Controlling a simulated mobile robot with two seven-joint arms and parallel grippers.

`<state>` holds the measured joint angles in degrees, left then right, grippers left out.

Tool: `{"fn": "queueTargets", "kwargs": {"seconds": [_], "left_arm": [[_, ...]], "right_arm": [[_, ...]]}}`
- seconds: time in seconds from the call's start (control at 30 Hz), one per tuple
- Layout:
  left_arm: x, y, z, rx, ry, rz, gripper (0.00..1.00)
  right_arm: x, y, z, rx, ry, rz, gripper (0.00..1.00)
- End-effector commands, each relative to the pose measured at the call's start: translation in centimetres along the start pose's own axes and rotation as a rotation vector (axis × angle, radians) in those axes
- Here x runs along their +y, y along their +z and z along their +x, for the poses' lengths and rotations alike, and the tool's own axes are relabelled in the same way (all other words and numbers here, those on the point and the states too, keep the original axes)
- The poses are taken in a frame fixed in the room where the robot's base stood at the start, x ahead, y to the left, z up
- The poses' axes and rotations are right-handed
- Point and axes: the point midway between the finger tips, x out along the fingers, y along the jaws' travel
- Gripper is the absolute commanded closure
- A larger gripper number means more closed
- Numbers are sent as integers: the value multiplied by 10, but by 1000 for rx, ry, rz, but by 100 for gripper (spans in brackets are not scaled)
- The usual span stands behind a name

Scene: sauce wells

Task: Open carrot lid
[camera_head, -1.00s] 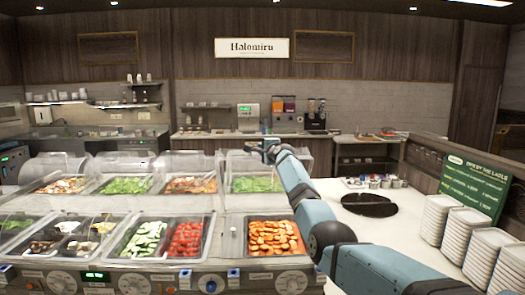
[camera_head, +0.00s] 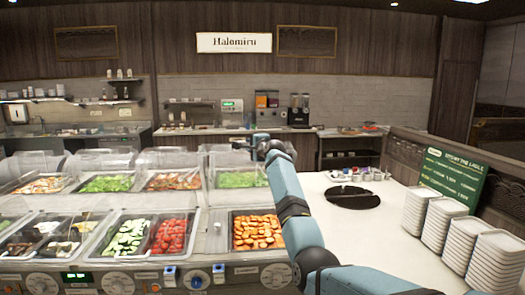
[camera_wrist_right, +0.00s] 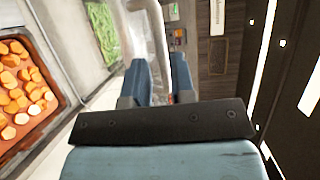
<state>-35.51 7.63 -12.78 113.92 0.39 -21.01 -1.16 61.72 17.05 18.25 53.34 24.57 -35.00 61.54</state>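The carrot pan (camera_head: 231,246), filled with orange carrot slices (camera_head: 257,232), sits at the right end of the front row. Its slices also show at the left of the right wrist view (camera_wrist_right: 22,90). Clear lid panels (camera_head: 222,162) stand raised behind the front row; which one belongs to the carrots is hard to tell. My right gripper (camera_head: 264,146) is above and behind the carrot pan. In the right wrist view its two fingers (camera_wrist_right: 162,82) are apart, with a pale clear curved edge (camera_wrist_right: 150,30) near their tips; contact is unclear. My left gripper is out of view.
Pans of cucumber (camera_head: 124,238) and tomato (camera_head: 170,237) lie left of the carrots. The white counter (camera_head: 385,235) on the right has free room around a dark round inset (camera_head: 351,197). Stacked white plates (camera_head: 492,262) and a green sign (camera_head: 452,178) stand at far right.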

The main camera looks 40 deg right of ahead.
Motion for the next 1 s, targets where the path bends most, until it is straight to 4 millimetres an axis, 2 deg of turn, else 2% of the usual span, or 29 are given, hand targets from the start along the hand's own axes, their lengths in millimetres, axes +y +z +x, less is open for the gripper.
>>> {"fn": "queueTargets", "kwargs": {"seconds": [0.3,0.5,0.7,1.0], "left_arm": [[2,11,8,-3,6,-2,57],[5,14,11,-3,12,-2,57],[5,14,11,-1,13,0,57],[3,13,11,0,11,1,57]], "right_arm": [[3,0,-55,0,-1,-1,77],[2,0,-81,0,-1,1,77],[1,0,-89,0,1,1,77],[0,0,-89,0,1,1,77]]}}
